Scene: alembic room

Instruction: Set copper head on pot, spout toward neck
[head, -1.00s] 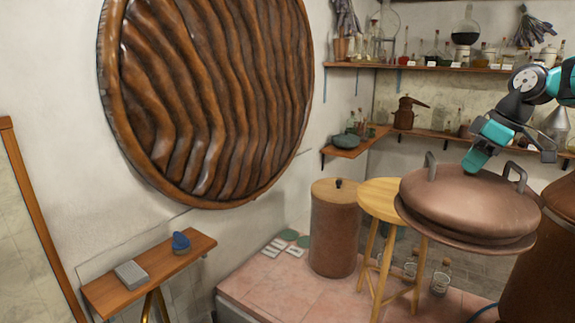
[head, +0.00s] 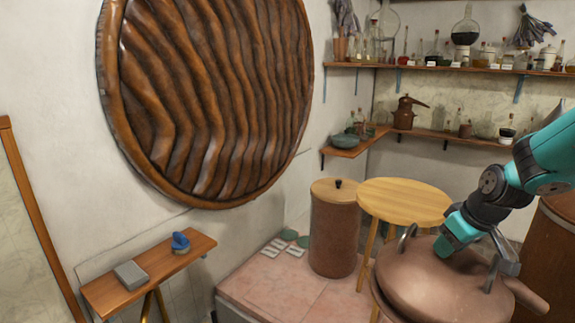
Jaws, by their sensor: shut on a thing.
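The copper head (head: 430,285) is a wide domed lid with a flared rim and two upright grey handles. It is at the lower right of the head view, cut off by the bottom edge. My gripper (head: 492,262) is shut on it at the right handle; the exact finger contact is partly hidden. A copper spout (head: 526,296) sticks out from the head toward the lower right. A large brown vessel (head: 545,250), perhaps the pot, stands at the right edge, partly hidden by my arm. I cannot see its neck.
A round wooden stool (head: 405,200) stands bare behind the head. A brown lidded barrel (head: 333,235) stands left of it on a pink tiled platform (head: 270,290). A small wall shelf (head: 150,270) is at lower left. Shelves with bottles line the back wall.

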